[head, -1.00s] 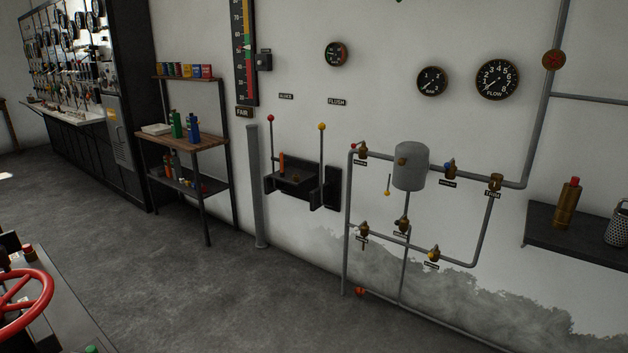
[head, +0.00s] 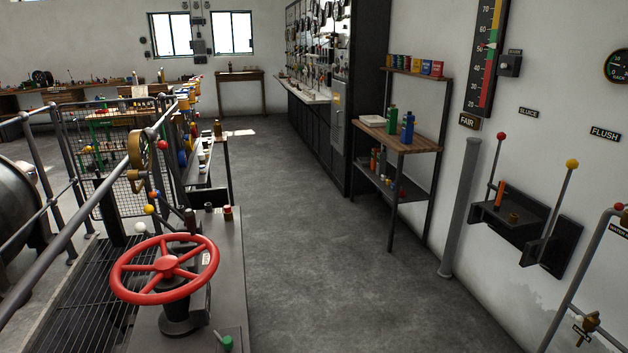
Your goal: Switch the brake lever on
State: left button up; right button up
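I cannot tell which lever is the brake lever; no label that I can read says brake. A lever with a red ball (head: 502,137) and one with a yellow ball (head: 572,164) stand upright at the black wall bracket (head: 525,236) on the right, below plates reading SLUICE and FLUSH. A red handwheel (head: 165,268) sits on the grey console at the front left. Small levers with coloured balls, one of them yellow (head: 149,210), show behind the wheel. Neither of my grippers is in view.
A grey floor aisle (head: 310,240) runs clear between the console and the right wall. A shelf rack (head: 410,145) with bottles and cans and a tall panel of gauges (head: 318,50) line the right side. Railings (head: 70,225) and a dark grating (head: 80,300) are at left.

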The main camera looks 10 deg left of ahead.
aim_at(163, 145)
jog(key=i+l+u, duration=0.1)
jog(key=i+u, duration=0.15)
jog(key=u, duration=0.2)
jog(key=i+l+u, duration=0.15)
jog(key=u, duration=0.3)
jog(key=i+l+u, duration=0.25)
jog(key=u, duration=0.15)
jog(key=i+l, duration=0.25)
jog(key=i+l+u, duration=0.1)
jog(key=i+l, duration=0.15)
jog(key=l, duration=0.2)
jog(key=i+l, duration=0.5)
jog(key=l, duration=0.25)
jog(key=i+l+u, duration=0.1)
jog(key=i+l, duration=0.35)
jog(key=l, duration=0.3)
jog(key=i+l, duration=0.25)
jog(key=l, duration=0.15)
jog(key=u, duration=0.05)
